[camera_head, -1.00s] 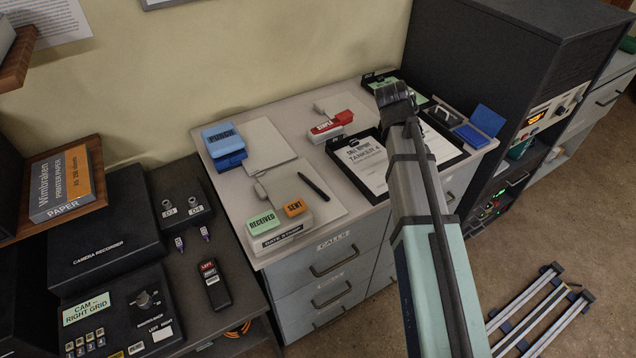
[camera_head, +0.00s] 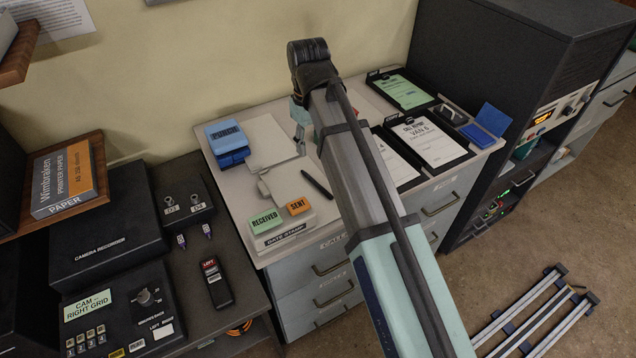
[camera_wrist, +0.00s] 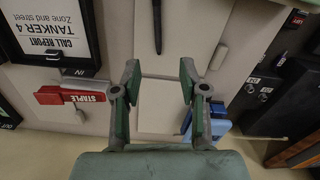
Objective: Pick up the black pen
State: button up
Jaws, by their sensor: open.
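The black pen (camera_head: 317,186) lies on the desktop in the head view, right of the SENT and RECEIVED stamps and left of my arm. In the head view my gripper is mostly hidden by my arm.
A blue punch (camera_head: 226,143) stands at the back left of the desktop. A red stapler (camera_wrist: 72,97) is left of my gripper in the wrist view. The RECEIVED stamp (camera_head: 265,220) and SENT stamp (camera_head: 298,206) sit at the front edge. Clipboards (camera_head: 435,143) lie to the right.

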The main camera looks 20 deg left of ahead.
jog(key=p, duration=0.1)
send_over(312, 179)
notch_tip(312, 179, down, 7)
jog(key=shift+a+r, duration=0.15)
jog(key=shift+r, duration=0.05)
jog(key=shift+f+p, duration=1.1)
jog(key=shift+f, duration=1.55)
grip_shut()
